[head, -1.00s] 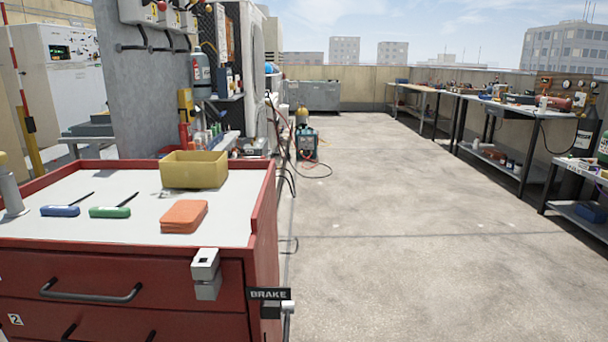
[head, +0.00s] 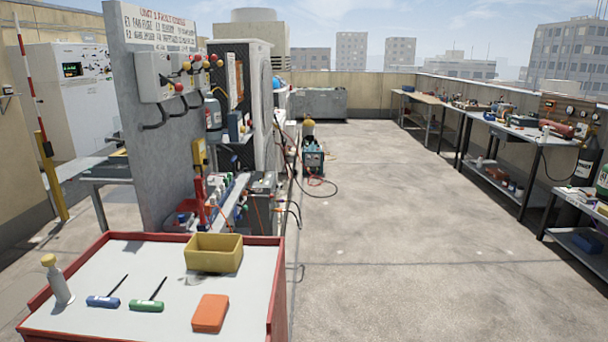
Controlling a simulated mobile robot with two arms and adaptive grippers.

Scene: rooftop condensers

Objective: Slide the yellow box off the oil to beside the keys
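The yellow box (head: 214,254) is an open, rectangular bin. It sits upright near the back edge of the grey top of a red tool cart (head: 277,290). I cannot make out any oil under it; its underside is hidden. I cannot make out any keys. Neither of my grippers is in view.
On the cart top are a blue-handled screwdriver (head: 104,301), a green-handled screwdriver (head: 147,305), an orange block (head: 210,313) and a clear bottle with a yellow cap (head: 60,284). A cluttered bench stands behind the cart. Workbenches (head: 545,135) line the right; the floor (head: 390,240) between is clear.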

